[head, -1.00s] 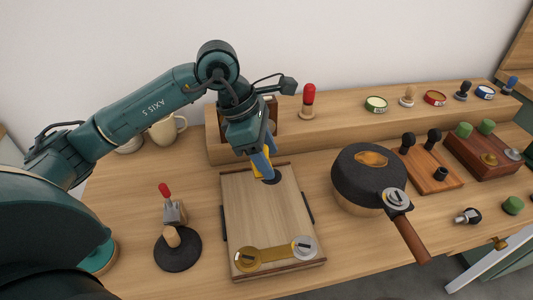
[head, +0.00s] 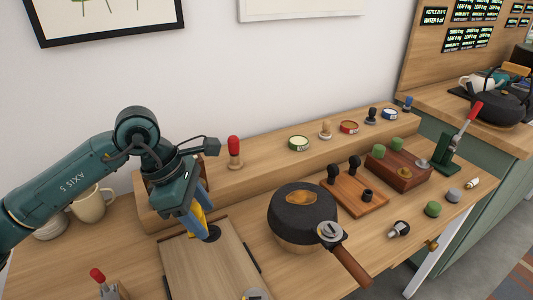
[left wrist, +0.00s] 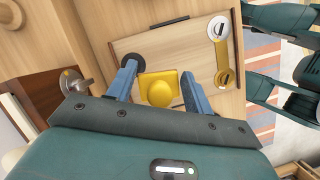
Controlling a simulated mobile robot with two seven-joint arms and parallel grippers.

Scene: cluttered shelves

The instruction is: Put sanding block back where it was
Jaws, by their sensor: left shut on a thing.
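My left gripper (head: 203,226) is over the back part of a light wooden board with dark side handles (head: 205,268). It is shut on a yellow block with a round knob, seemingly the sanding block (head: 196,216). In the left wrist view the block (left wrist: 158,89) sits between the two blue fingers (left wrist: 160,76), with the board (left wrist: 180,45) beyond it. Whether the block touches the board I cannot tell. A dark round spot (head: 211,234) shows at the fingertips. My right gripper is not clearly seen.
A black-lidded pot (head: 300,205) stands right of the board, its brown handle (head: 352,266) pointing forward. A raised wooden ledge (head: 270,152) with stamps and tins runs behind. A mug (head: 91,205) is at left. A red-handled tool (head: 101,281) stands near front left.

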